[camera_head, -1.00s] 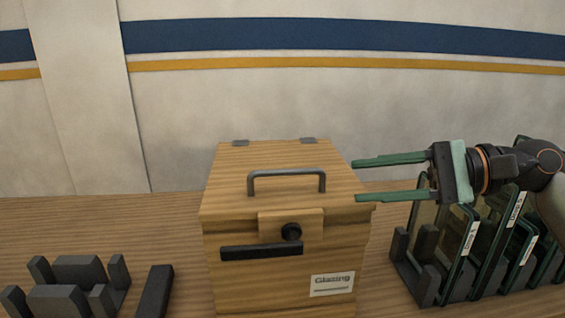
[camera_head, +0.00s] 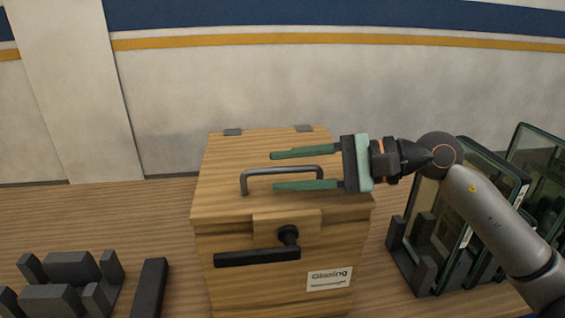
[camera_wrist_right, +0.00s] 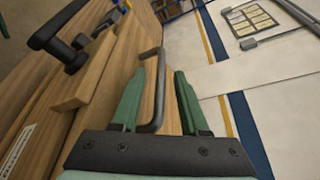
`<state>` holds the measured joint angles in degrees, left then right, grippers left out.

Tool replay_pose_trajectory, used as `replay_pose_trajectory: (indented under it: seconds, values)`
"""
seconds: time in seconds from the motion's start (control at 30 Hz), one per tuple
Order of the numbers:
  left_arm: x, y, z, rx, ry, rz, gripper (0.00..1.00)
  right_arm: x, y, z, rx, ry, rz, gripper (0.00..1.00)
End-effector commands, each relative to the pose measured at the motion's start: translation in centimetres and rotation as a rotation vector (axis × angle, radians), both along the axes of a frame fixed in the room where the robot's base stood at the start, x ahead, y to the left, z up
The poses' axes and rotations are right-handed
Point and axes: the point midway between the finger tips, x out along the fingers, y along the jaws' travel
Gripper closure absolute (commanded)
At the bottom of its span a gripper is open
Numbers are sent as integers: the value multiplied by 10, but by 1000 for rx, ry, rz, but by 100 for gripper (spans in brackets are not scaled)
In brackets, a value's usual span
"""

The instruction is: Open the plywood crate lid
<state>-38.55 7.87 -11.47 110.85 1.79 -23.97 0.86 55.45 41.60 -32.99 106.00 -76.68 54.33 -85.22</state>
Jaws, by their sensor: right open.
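The plywood crate (camera_head: 230,285) stands on the wooden bench with its lid (camera_head: 225,160) closed. A grey bar handle (camera_head: 243,182) arches over the lid's top, and two hinges sit at the back edge. A black latch lever (camera_head: 257,257) with a round pivot is on the front. My right gripper (camera_head: 272,171) is open, its green fingers over the lid at the handle, one on the far side and one on the near side in the head view. In the right wrist view the handle (camera_wrist_right: 159,90) shows between the fingers (camera_wrist_right: 155,95). Contact cannot be told. My left gripper is not in view.
A dark rack (camera_head: 405,262) with several framed glass panes (camera_head: 436,235) stands right of the crate, beneath my right arm. Dark slotted blocks (camera_head: 65,285) and a black bar (camera_head: 150,288) lie at the left. A wall rises behind the bench.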

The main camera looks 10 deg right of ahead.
Motion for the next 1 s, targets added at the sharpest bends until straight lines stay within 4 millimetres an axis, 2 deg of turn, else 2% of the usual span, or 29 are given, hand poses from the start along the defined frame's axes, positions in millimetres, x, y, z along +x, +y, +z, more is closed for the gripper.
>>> replay_pose_trajectory:
  seconds: [0.13, 0.43, 0.83, 1.0]
  values:
    - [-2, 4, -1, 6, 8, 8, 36, 3, 10, -1, 1, 0, 0, 56]
    - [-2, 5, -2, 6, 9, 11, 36, 4, 11, -3, 0, 0, -1, 56]
    - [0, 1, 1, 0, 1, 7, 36, 4, 11, -3, -1, 0, -1, 100]
    - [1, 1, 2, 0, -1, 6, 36, 4, 11, -3, 0, 0, -1, 100]
